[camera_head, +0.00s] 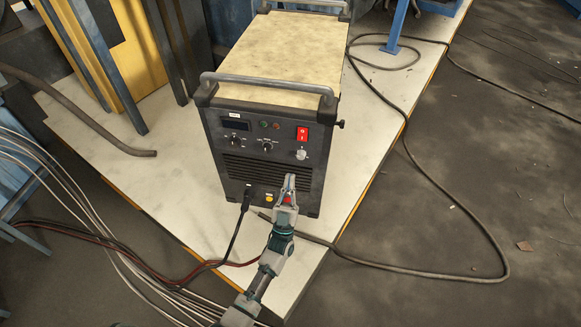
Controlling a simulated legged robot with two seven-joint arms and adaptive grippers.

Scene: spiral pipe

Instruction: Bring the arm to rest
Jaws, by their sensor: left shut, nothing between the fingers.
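My left arm comes in from the bottom of the head view. My left gripper (290,181) is shut and empty, pointing up the picture. It shows in front of the lower right of the dark front panel of a boxy machine (226,152). I cannot tell whether its fingertips touch the panel. The gripper and wrist hide part of the panel's bottom edge. My right gripper is not in view.
The machine stands on a pale platform (160,190) and has a red switch (302,134), knobs and a plugged-in black cable (236,228). A long dark cable (478,232) loops over the floor at right. Pale cables (75,212) run at lower left.

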